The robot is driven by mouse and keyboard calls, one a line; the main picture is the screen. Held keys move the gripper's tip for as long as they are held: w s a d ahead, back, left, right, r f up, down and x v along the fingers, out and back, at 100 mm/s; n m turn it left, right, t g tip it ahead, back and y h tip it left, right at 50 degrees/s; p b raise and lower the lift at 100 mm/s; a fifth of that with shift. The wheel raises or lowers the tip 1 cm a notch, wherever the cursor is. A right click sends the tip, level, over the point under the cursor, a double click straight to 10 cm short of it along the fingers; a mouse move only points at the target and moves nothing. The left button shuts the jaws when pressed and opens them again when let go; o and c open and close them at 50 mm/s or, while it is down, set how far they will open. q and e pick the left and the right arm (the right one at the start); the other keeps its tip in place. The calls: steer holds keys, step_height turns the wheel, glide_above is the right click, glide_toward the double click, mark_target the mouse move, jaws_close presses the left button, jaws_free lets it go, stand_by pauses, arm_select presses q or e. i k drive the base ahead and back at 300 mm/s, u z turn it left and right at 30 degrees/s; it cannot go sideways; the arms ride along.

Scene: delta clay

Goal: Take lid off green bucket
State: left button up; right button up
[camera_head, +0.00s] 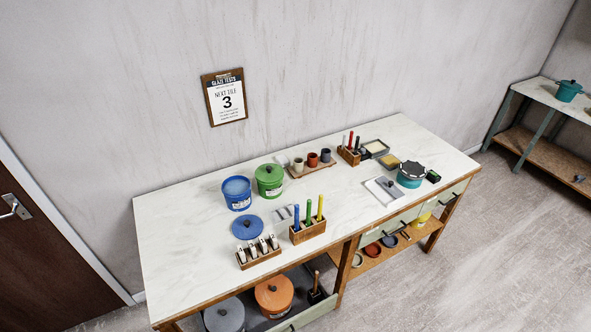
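The green bucket (269,187) stands upright on the white-topped workbench, in the left half near the back. Its green lid (268,171) sits on top, with a dark knob in the middle. A blue bucket (237,200) stands close to its left, without a lid on it. A blue lid (247,227) with a dark knob lies flat on the bench in front of the blue bucket. Neither of my grippers shows in the head view.
A wooden rack of white-handled tools (258,254) and a block with blue, green and yellow tools (308,229) stand at the front edge. A tray with small cups (311,164) is right of the green bucket. The bench (170,250) is clear at left.

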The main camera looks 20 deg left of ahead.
mark_target(268, 172)
steer(key=z, duration=0.6)
steer(key=i, duration=1.35)
steer(key=u, duration=0.15)
